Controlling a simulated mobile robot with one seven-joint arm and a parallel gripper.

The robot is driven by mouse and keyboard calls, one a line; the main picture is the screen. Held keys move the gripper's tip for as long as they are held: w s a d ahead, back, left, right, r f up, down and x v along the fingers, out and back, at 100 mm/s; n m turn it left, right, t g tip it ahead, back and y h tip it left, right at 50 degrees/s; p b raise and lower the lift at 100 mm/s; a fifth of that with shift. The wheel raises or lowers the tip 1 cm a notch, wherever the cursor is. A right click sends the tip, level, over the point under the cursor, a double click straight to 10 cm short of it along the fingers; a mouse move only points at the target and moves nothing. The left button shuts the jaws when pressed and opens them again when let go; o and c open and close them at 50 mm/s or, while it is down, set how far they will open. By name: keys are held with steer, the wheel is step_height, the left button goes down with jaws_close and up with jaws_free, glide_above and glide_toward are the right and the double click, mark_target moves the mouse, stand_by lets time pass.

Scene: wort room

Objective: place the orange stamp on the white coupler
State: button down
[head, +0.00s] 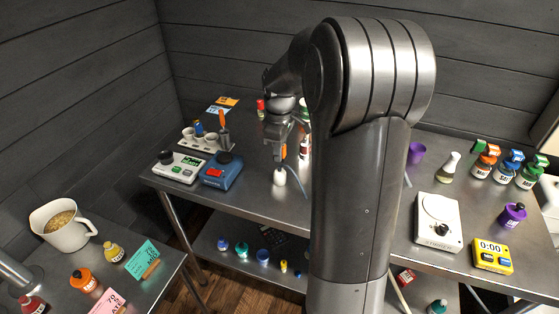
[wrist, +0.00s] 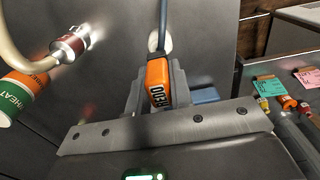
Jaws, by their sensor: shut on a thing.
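My gripper (wrist: 157,90) is shut on the orange stamp (wrist: 158,80), an orange block with dark lettering and a dark blue-grey shaft pointing away from the jaws. The white coupler (head: 279,178) stands on the table just below my gripper. It shows as a pale round (wrist: 153,43) beyond the stamp in the wrist view, partly covered by the shaft. I cannot tell whether the shaft touches it.
A blue device (head: 221,171) and a white device (head: 179,166) stand left of the coupler. A metal hose end (wrist: 72,44) and a green-orange can (wrist: 22,95) are at left in the wrist view.

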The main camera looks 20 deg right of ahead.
steer(key=shift+f, duration=2)
steer(key=shift+f, duration=0.1)
steer(key=c, duration=1.3)
jaws_free()
